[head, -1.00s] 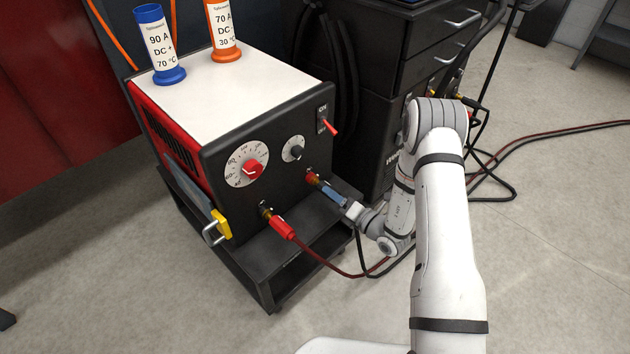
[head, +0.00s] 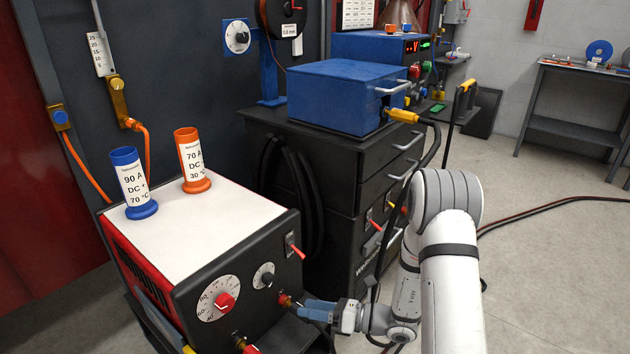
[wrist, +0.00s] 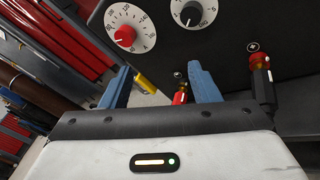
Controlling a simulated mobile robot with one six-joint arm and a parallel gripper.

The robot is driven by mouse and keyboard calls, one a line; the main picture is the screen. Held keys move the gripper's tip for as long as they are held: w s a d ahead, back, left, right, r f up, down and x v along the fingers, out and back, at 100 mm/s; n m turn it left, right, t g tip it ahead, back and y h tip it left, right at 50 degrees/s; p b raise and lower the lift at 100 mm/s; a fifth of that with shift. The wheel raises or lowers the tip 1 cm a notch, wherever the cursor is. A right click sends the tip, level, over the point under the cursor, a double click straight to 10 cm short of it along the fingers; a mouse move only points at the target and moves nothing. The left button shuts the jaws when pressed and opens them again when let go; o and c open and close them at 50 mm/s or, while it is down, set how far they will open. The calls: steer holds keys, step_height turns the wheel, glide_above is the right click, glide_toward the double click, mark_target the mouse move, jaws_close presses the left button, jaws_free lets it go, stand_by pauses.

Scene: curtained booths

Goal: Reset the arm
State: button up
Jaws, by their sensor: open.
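My gripper (head: 304,308) is in front of the welding machine (head: 235,245), low on its front panel near the right socket (head: 285,300). In the wrist view, the two blue fingers of my gripper (wrist: 160,84) are spread apart. A red plug (wrist: 180,98) shows between them, farther off; I see no contact with it. Another plug with a red top (wrist: 262,80) stands at the right, outside the fingers. My white arm comes in from the lower right of the head view.
A blue cup (head: 134,184) and an orange cup (head: 192,162) stand on the machine's white top. A black drawer cabinet (head: 340,185) carrying a blue box (head: 345,97) stands close behind. Cables lie on the floor at right, where there is free room.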

steer(key=s+d+r+n+g+h+p, duration=0.1)
steer(key=s+r+n+g+h+p, duration=0.15)
steer(key=s+r+n, duration=0.35)
steer(key=s+r+n+g+h+p, duration=0.2)
steer(key=s+r+n+g+p, duration=0.15)
steer(key=r, duration=0.45)
steer(key=s+d+r+n+g+h+p, duration=0.1)
steer(key=s+r+n+g+h+p, duration=0.15)
steer(key=r+n, duration=0.45)
steer(key=s+d+r+n+t+h+p, duration=0.3)
steer(key=d+r+n+h+p, duration=0.2)
steer(key=d+r, duration=0.2)
steer(key=s+d+r+n+t+h+p, duration=0.3)
steer(key=d+r+n+t+h+p, duration=0.1)
steer(key=r, duration=0.8)
steer(key=d+n+h+p, duration=0.1)
steer(key=d+n+p, duration=0.1)
steer(key=d, duration=0.1)
steer(key=shift+s, duration=0.2)
